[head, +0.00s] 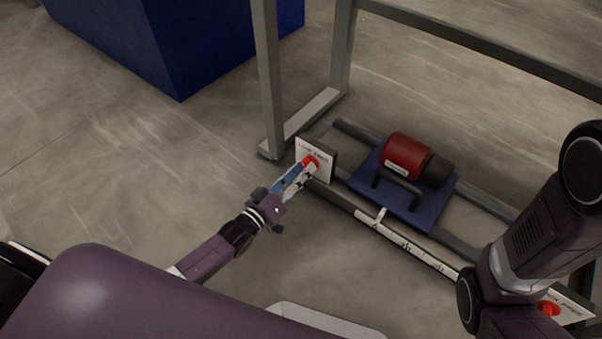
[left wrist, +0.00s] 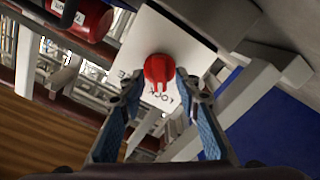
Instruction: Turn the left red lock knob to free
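The left red lock knob (head: 311,162) sits on a white label plate (head: 327,152) at the left end of the floor rail. In the left wrist view the red knob (left wrist: 159,70) shows near the middle, with the word LOCK beside it on the plate (left wrist: 165,38); the other word is partly hidden. My left gripper (head: 306,168) reaches the knob. In the wrist view its fingers (left wrist: 161,83) are apart, one on each side of the knob's lower part, with small gaps seeming to remain. My right arm is at the right; its gripper is not in view.
A red motor (head: 405,156) sits on a blue carriage plate (head: 410,203) with a dark handle, right of the knob. Grey frame posts (head: 268,75) stand behind. A second red knob (head: 548,308) is at the lower right. Floor left of the rail is clear.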

